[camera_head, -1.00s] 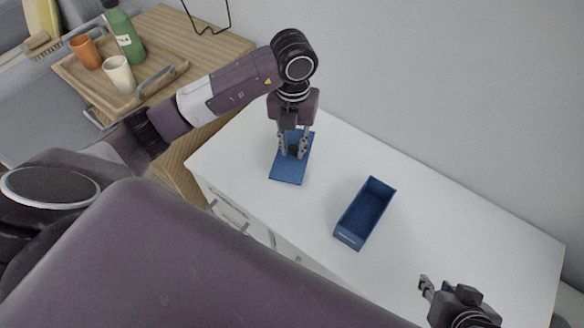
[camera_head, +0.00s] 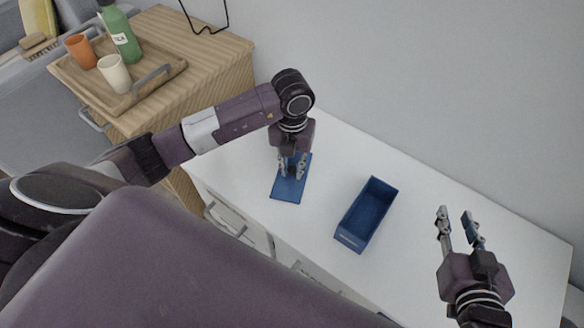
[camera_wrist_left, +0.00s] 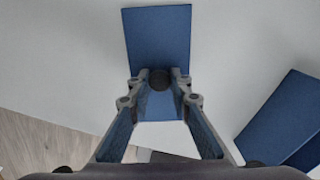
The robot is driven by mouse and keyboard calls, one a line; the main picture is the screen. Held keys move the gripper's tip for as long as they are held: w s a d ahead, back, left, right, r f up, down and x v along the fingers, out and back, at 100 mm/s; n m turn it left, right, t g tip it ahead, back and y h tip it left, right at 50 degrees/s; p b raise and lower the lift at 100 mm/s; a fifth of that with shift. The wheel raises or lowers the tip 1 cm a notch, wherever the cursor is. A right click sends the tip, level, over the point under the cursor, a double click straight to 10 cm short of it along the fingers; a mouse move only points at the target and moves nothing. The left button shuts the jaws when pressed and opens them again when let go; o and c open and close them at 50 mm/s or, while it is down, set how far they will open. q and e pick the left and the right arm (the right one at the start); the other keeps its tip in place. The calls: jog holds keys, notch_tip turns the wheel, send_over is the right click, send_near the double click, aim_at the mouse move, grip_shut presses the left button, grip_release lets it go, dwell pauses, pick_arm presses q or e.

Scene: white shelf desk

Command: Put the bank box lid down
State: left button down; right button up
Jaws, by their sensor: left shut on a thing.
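The bank box lid (camera_head: 288,188) is a flat blue rectangle with a dark knob, over the left part of the white desk top. My left gripper (camera_head: 292,172) points down and is shut on the knob. In the left wrist view the fingertips (camera_wrist_left: 159,80) close around the knob, and the lid (camera_wrist_left: 158,35) extends beyond them. I cannot tell whether the lid touches the desk. The open blue bank box (camera_head: 350,241) stands to the right of the lid, apart from it, and looks empty. My right gripper (camera_head: 458,216) is open and empty at the right.
The white desk top (camera_head: 420,200) is clear around the box, with a wall behind it and drawers below its front edge. A wooden cabinet at the left bears a tray (camera_head: 150,90) with a green bottle (camera_head: 122,38), an orange cup (camera_head: 81,52) and a cream cup (camera_head: 114,74).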

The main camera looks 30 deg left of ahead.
pick_arm(q)
jog(key=shift+f, duration=0.1)
pick_arm(e)
jog(key=shift+w+a+r, duration=0.1)
jog(key=shift+r, duration=0.15)
pick_arm(q)
jog(key=c, duration=1.8)
grip_release()
jog(key=shift+o, duration=0.2)
